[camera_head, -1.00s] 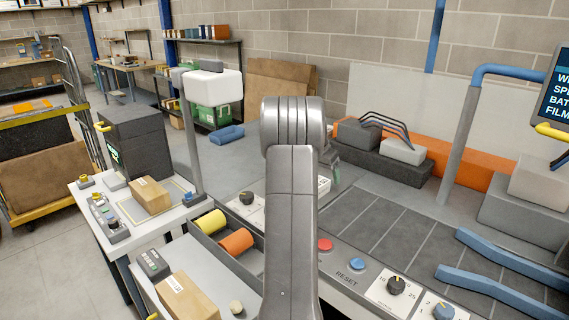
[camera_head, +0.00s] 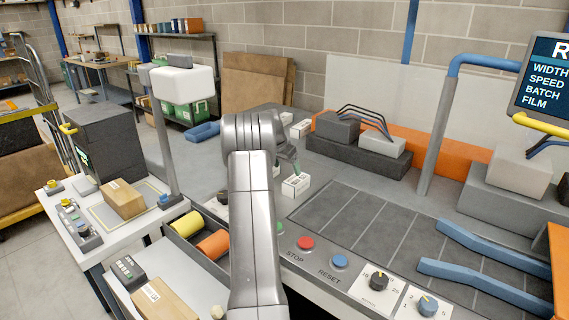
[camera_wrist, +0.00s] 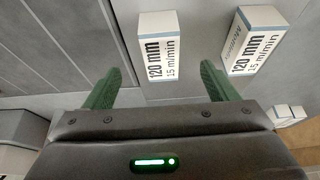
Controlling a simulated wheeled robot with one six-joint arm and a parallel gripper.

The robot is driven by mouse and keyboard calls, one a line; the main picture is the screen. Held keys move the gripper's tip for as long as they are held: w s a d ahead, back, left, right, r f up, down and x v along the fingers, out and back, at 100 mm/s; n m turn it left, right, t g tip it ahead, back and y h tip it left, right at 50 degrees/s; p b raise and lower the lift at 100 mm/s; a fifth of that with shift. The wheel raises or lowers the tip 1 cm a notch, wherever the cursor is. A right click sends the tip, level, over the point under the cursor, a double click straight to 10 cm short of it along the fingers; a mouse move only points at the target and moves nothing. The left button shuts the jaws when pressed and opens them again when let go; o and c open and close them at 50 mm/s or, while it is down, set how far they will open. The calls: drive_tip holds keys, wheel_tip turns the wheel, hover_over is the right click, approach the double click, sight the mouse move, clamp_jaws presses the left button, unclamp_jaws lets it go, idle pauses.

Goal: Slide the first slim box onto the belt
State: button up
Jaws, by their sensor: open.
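A slim white box (camera_head: 295,186) stands on the grey surface by the left end of the slatted belt (camera_head: 360,228). In the wrist view, a slim white box (camera_wrist: 158,45) marked "120 mm 15 m/min" shows between and beyond my open green fingers, with a gap on both sides. A second like box (camera_wrist: 254,40) is to its right, outside the fingers. More small white boxes (camera_head: 300,129) show farther back, partly behind my arm. My gripper (camera_wrist: 160,72) is open and empty. In the head view, one green finger shows just above the near box; the arm hides the rest.
Blue guide rails (camera_head: 485,285) lie at the belt's right end. STOP and RESET buttons and dials line its front edge. A grey post (camera_head: 435,130) and a dark block (camera_head: 357,150) stand behind. Orange and yellow rolls (camera_head: 213,244) lie at left. The middle of the belt is clear.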

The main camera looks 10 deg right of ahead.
sight(292, 182)
drive_tip(key=p+x, duration=0.2)
drive_tip(key=x, duration=1)
drive_tip(key=shift+f, duration=0.15)
drive_tip(key=c, duration=1.2)
